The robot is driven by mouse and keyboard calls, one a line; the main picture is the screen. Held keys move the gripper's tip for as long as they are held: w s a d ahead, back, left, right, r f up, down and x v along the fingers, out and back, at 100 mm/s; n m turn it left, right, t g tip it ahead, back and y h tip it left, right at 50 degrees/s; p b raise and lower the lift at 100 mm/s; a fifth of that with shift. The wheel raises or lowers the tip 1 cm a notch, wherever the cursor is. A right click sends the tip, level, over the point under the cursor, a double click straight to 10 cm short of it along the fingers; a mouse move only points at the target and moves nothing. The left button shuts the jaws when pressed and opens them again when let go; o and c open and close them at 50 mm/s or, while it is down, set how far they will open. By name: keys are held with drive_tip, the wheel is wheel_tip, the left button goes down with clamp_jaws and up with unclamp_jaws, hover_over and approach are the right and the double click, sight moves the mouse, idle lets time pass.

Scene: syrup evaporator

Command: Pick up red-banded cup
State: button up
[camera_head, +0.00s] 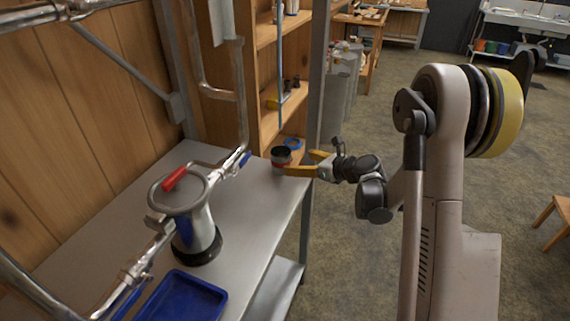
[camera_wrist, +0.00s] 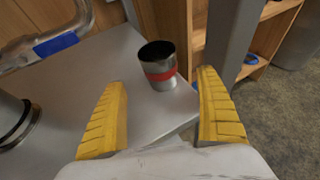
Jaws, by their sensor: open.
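The red-banded cup (camera_head: 281,160) is a dark metal cup with a red band, upright near the far right corner of the grey metal table (camera_head: 255,215). It also shows in the wrist view (camera_wrist: 158,66), upright, ahead of the gap between the fingers. My gripper (camera_head: 302,163) has yellow fingers and is open at the table's right edge. In the head view its fingertips are close to the cup's right side; one finger overlaps the cup's lower part. In the wrist view the fingers (camera_wrist: 162,105) are spread apart with nothing between their tips.
A steel vessel with a red handle (camera_head: 196,225) and pipes (camera_head: 240,100) stand left of the cup. A blue tray (camera_head: 185,298) lies at the table's front. A wooden shelf (camera_head: 285,105) and a grey post (camera_head: 318,75) rise close behind the cup. A blue ring (camera_head: 293,144) is behind it.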

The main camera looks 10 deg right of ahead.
sight(281, 159)
drive_tip(key=b+x, duration=0.2)
drive_tip(key=x, duration=0.7)
drive_tip(key=shift+w+a+f+b, duration=0.2)
drive_tip(key=shift+w+f+b, duration=0.1)
drive_tip(key=shift+b, duration=0.1)
drive_tip(key=shift+r, duration=0.1)
drive_tip(key=c, duration=1.4)
